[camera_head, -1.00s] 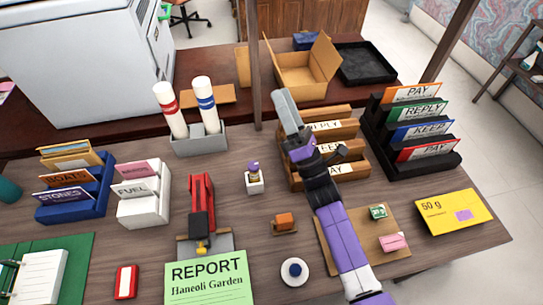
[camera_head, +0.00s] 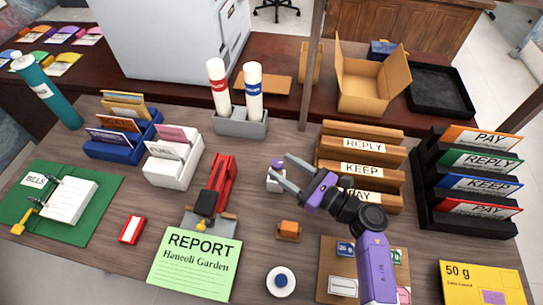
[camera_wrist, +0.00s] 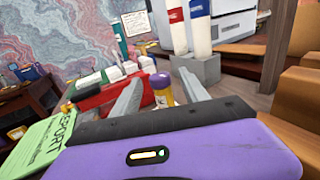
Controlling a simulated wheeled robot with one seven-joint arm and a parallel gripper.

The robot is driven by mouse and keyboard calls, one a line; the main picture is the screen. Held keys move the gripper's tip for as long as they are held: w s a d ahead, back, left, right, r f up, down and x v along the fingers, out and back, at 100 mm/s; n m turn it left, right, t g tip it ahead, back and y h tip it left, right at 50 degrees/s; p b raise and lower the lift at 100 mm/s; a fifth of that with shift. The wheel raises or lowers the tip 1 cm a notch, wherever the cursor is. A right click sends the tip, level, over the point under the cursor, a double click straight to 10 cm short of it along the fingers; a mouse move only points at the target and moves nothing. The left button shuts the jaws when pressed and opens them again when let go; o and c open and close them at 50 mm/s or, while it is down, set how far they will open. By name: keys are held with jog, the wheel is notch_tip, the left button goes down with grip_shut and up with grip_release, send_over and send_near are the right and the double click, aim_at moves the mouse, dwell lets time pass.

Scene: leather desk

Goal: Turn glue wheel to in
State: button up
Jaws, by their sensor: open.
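My gripper (camera_wrist: 162,76) also shows in the wrist view. I cannot tell whether a finger touches the stick. Its wheel cannot be made out; the lower part is partly hidden by my fingers.
A red stapler (camera_head: 222,178) stands left of the glue, with a green report card (camera_head: 195,262) in front. A grey holder (camera_head: 240,124) with two white tubes is behind. Wooden sorters (camera_head: 360,155) stand right. A small orange item (camera_head: 289,228) sits in front.

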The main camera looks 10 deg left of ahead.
jog(key=shift+x, duration=2.95)
jog(key=shift+c, duration=0.2)
grip_shut()
